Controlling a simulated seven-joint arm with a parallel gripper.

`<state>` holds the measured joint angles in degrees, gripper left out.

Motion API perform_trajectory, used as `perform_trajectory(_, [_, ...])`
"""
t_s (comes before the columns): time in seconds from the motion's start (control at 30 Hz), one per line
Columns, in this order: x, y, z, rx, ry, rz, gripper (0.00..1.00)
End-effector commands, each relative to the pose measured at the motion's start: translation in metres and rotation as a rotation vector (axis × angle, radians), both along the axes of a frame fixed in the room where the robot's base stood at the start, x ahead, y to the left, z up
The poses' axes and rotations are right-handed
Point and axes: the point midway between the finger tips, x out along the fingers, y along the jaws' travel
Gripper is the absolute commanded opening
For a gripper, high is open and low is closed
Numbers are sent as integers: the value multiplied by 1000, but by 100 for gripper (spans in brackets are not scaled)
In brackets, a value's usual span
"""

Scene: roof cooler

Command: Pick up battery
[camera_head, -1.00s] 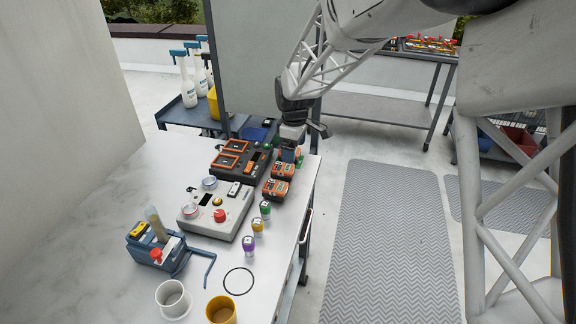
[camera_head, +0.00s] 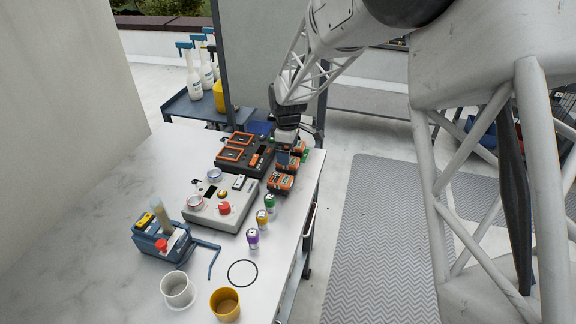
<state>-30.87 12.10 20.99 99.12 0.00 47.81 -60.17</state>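Orange-and-dark batteries stand at the right edge of the white table. The nearer battery (camera_head: 281,182) is in plain view. The farther battery (camera_head: 290,160) sits just behind it and is partly covered by my gripper. My gripper (camera_head: 288,152) points down over the farther battery, at or very near it. Its fingers are small and partly hidden, so I cannot tell whether they touch the battery or how far apart they are. A dark charger (camera_head: 257,161) with orange-framed bays stands just left of the batteries.
A grey control box (camera_head: 221,206) with a red knob stands nearer. Small bottles with green, yellow and purple tops (camera_head: 263,217) line its right side. A blue tool holder (camera_head: 158,238), white cup (camera_head: 178,290) and yellow cup (camera_head: 225,304) are nearer. The left tabletop is clear.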

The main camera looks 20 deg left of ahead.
Motion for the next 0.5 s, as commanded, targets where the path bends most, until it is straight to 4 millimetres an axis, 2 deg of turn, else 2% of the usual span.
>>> perform_trajectory(0.5, [0, 0, -9, 0, 1, 0, 89])
